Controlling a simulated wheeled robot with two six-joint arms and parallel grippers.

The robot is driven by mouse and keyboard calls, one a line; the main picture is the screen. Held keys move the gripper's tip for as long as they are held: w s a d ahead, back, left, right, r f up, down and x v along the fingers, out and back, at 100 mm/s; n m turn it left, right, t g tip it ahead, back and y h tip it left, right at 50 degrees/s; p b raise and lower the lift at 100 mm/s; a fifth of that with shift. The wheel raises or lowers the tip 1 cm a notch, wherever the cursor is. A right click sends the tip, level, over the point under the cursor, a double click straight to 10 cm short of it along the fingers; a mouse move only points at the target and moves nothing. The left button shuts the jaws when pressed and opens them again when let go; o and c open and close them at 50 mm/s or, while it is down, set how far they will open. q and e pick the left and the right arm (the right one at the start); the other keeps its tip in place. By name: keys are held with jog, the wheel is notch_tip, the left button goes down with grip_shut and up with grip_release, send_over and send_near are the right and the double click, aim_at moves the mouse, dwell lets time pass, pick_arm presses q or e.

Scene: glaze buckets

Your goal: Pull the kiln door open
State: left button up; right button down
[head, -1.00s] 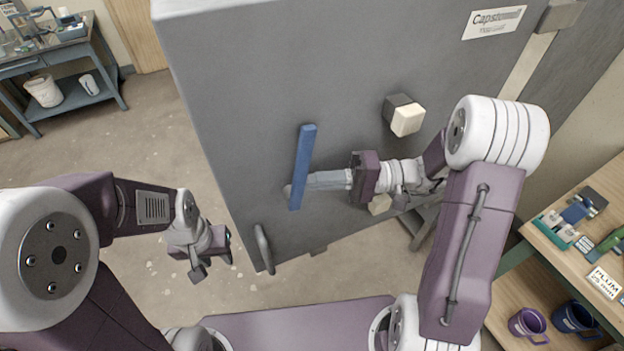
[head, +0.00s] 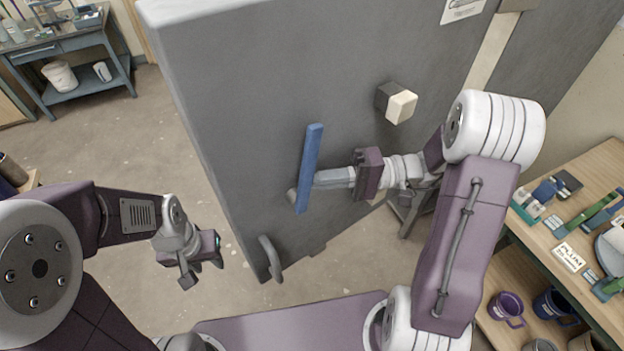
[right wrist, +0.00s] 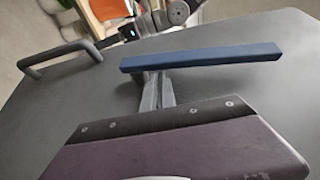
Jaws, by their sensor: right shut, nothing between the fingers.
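The kiln door (head: 230,70) is a large grey slab filling the middle of the head view. It carries a blue lever bar (head: 309,165) and, lower left, a grey pull handle (head: 270,258). In the right wrist view the blue bar (right wrist: 200,58) and the pull handle (right wrist: 60,60) both show. My right gripper (head: 318,180) is shut and empty, its fingertips beside the blue bar and partly hidden by it. I cannot tell whether they touch it. My left gripper (head: 203,270) hangs free, left of the pull handle; its finger opening is unclear.
A cream-faced block (head: 400,106) sticks out of the door. A workbench (head: 70,70) stands at the far left. A wooden table (head: 575,215) with tools stands at the right, mugs (head: 507,308) on its lower shelf. The floor left of the door is clear.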

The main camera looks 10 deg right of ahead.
jog(key=shift+w, duration=0.1)
jog(key=shift+d, duration=0.1)
jog(key=d, duration=0.8)
jog(key=shift+d+b, duration=0.3)
jog(key=shift+d, duration=0.1)
jog(key=shift+s+a+f, duration=0.1)
jog(key=shift+s, duration=0.1)
